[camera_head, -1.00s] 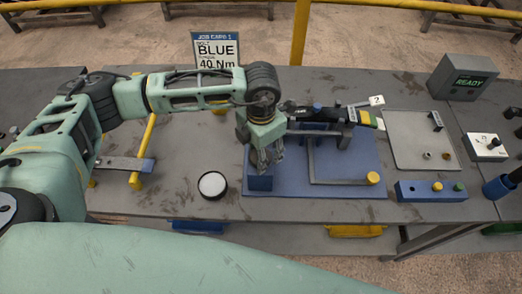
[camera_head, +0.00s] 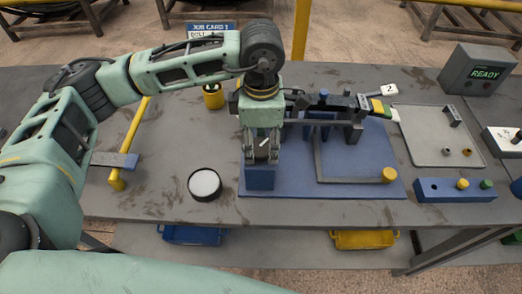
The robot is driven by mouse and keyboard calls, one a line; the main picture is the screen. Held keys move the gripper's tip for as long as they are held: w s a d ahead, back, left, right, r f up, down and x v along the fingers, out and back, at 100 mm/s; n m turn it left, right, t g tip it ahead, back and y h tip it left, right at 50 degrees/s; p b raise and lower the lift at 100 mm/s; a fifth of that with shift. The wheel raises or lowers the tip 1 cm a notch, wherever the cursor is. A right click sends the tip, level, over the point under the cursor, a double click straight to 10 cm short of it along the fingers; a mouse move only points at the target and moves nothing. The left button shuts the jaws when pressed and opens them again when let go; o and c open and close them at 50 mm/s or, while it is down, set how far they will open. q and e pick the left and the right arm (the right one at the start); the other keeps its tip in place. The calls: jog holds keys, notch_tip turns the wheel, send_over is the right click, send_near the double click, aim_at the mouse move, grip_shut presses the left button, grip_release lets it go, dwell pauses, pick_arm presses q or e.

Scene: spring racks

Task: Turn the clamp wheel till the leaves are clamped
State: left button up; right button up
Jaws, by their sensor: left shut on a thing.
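My left gripper (camera_head: 263,153) points down over the blue block (camera_head: 260,179) at the left front of the blue fixture plate (camera_head: 345,158). Its fingers are shut around a small part on top of the block, which I take to be the clamp wheel; the fingers hide most of it. Dark leaves (camera_head: 338,104) lie stacked across the fixture to the right of the gripper, with yellow and green at their right end. The gripper hides their left end, and I cannot tell how tightly they sit. My right gripper is not in view.
A round white-topped pot (camera_head: 204,184) stands left of the plate. A yellow-knobbed bar (camera_head: 389,175) lies at the plate's front right.

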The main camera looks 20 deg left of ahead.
aim_at(261, 145)
pick_arm(q)
jog(key=shift+m+b, duration=0.7)
jog(key=shift+b, duration=0.1)
jog(key=shift+r, duration=0.1)
jog(key=o, duration=1.1)
jog(key=shift+r, duration=0.2)
notch_tip(261, 145, up, 12)
jog(key=shift+f, duration=0.25)
